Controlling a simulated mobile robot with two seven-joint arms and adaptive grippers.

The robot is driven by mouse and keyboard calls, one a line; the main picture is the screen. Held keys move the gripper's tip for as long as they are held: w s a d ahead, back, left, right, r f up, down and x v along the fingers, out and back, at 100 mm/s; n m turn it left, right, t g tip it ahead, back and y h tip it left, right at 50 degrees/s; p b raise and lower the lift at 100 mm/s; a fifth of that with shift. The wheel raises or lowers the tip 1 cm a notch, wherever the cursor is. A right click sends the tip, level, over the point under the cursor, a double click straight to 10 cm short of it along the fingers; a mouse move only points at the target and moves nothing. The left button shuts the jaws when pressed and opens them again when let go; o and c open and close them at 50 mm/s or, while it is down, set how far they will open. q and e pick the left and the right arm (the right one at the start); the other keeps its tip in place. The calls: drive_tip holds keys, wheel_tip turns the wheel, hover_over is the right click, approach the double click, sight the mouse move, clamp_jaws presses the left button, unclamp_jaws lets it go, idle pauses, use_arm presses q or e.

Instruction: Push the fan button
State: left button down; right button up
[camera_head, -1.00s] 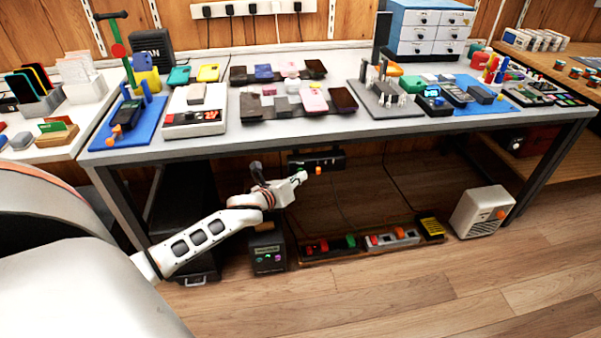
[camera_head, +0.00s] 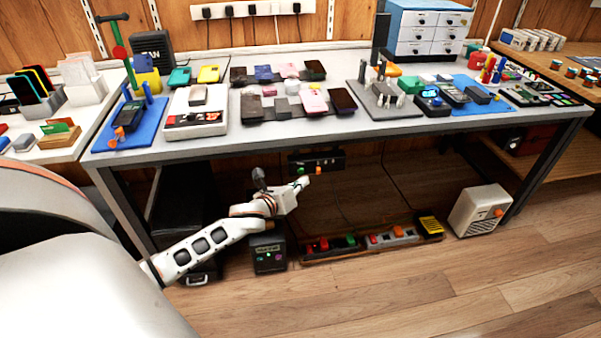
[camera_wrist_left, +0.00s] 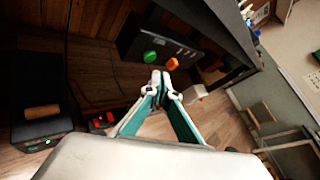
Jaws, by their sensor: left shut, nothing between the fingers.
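A black control box (camera_head: 316,160) hangs under the front of the workbench. It carries a green button (camera_head: 301,170) and an orange button (camera_head: 318,170); no label on them is readable. In the left wrist view the green button (camera_wrist_left: 150,56) and orange button (camera_wrist_left: 172,64) sit side by side on the box. My left gripper (camera_head: 304,181) is shut and empty, just below the box in the head view. In the left wrist view its closed fingertips (camera_wrist_left: 160,78) appear just below the two buttons, closer to the orange one; contact cannot be told. My right gripper is out of view.
The workbench top (camera_head: 215,145) above holds phones and trays. Below stand a dark box with small buttons (camera_head: 268,253), a long tray with coloured blocks (camera_head: 365,243) and a white unit with an orange knob (camera_head: 480,210). Open floor lies in front.

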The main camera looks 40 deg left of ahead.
use_arm(q)
drive_tip(key=s+d, duration=0.1)
drive_tip(key=d, duration=0.1)
drive_tip(key=s+d+p, duration=0.1)
drive_tip(key=s+d, duration=0.1)
drive_tip(key=shift+s, duration=0.25)
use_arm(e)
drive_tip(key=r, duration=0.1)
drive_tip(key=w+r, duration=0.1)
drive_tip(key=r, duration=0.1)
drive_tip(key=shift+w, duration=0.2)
